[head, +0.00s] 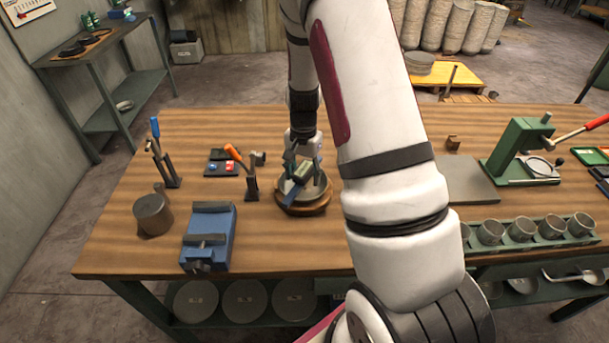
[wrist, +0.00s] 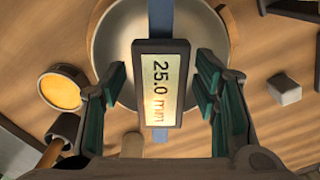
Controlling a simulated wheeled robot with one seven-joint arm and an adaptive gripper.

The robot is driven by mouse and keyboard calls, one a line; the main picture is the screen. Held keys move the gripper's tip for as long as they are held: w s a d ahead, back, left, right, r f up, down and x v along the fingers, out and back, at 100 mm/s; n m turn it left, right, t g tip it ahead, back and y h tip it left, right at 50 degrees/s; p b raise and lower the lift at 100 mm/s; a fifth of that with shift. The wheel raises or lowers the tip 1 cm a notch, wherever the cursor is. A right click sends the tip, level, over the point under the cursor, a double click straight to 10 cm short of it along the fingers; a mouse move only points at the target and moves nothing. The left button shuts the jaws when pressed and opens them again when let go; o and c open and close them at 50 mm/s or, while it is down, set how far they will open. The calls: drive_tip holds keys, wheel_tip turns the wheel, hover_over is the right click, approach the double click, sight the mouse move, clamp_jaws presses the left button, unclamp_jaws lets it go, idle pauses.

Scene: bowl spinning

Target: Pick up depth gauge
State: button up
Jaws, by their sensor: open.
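The depth gauge (wrist: 164,108) has a dark-framed display reading 25.0 mm and a blue bar (wrist: 159,18). It lies across a grey metal bowl (wrist: 213,40), which sits on a round wooden base (head: 303,211) in the head view. The gauge also shows, tilted and small, in the head view (head: 302,175). My gripper (wrist: 162,76) is open above the bowl, with one green-padded finger on each side of the display. Gaps show between both fingers and the gauge. In the head view my gripper (head: 303,160) partly hides the bowl and gauge.
An orange-handled tool on a stand (head: 250,175) is close left of the bowl. A blue block (head: 209,240), a brown pot (head: 153,215) and a blue-handled tool (head: 158,150) stand farther left. A green press (head: 520,150) and cup rack (head: 535,235) are at right.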

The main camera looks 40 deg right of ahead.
clamp_jaws()
drive_tip(key=shift+r, duration=0.1)
idle(0.3)
